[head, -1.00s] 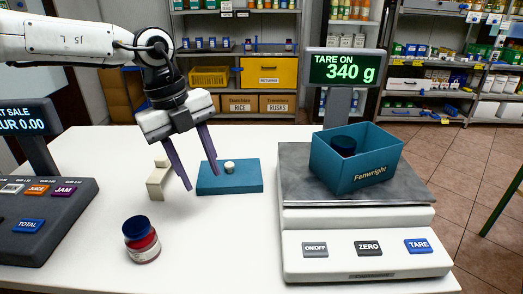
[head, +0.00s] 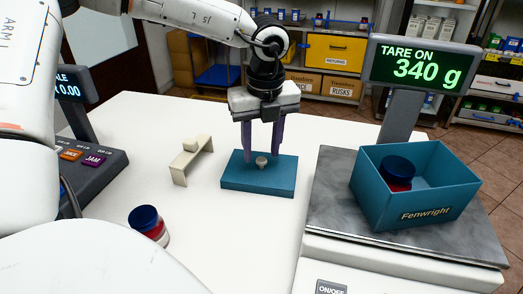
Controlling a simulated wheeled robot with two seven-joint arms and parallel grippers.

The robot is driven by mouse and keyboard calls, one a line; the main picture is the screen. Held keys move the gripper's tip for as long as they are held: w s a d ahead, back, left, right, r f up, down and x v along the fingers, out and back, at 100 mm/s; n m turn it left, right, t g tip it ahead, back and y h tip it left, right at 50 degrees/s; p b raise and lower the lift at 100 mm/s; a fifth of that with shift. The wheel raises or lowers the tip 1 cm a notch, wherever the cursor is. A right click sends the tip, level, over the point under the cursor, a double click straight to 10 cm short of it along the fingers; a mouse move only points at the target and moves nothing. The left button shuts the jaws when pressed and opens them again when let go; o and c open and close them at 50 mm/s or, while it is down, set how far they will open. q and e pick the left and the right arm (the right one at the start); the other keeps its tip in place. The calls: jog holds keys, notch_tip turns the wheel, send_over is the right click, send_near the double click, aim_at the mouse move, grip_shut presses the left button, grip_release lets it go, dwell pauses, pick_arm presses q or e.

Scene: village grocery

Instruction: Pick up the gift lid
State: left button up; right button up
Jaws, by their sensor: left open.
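The gift lid (head: 240,176) is a flat teal slab with a small pale knob (head: 262,161) on top, lying on the white table. My left gripper (head: 262,154) points down over the lid. Its two purple fingers are apart, one on each side of the knob in this view, and it holds nothing. I cannot tell whether the fingertips touch the lid. My right gripper is not in view.
A teal Fenwright box (head: 452,190) with a dark-lidded jar (head: 398,172) inside stands on the scale (head: 325,200), whose display (head: 420,64) reads 340 g. A cream bracket (head: 190,160), a red jar with blue lid (head: 148,222) and a till (head: 95,152) are left.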

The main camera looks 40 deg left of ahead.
pick_arm(q)
notch_tip(320, 180, down, 2)
jog(key=shift+w+a+f, duration=0.1)
jog(key=shift+w, duration=0.05)
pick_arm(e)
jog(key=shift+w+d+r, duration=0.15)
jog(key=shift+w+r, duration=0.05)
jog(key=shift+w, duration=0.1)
pick_arm(q)
grip_shut()
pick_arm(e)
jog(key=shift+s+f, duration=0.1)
